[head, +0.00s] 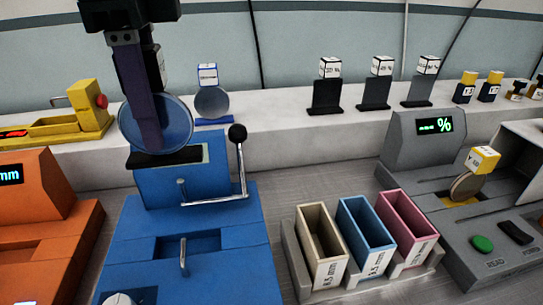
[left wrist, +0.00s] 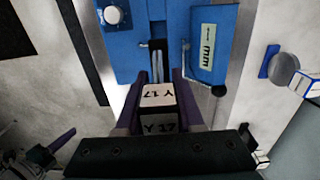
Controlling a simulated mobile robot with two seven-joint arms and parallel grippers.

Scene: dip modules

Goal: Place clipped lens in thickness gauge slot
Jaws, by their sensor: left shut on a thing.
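My left gripper (head: 148,145) comes down from the top left, shut on a clip with a round clear lens (head: 176,127). In the left wrist view the clip (left wrist: 158,95), white with "Y 17" labels, sits between the purple fingers (left wrist: 160,92). The lens is above the back of the blue gauge (head: 150,185); whether it touches is unclear. The blue gauge has a slot recess (head: 205,243) with a metal pin. Its "mm" display (left wrist: 208,45) shows in the left wrist view. A dark part with a purple piece at that view's lower left may be my right gripper.
A black-knobbed lever (head: 240,160) rises at the blue gauge's right. An orange gauge (head: 35,185) with an mm display stands left. Three coloured bins (head: 318,232) and a grey percent meter (head: 415,150) are right. Clipped pieces (head: 375,85) line the back ledge.

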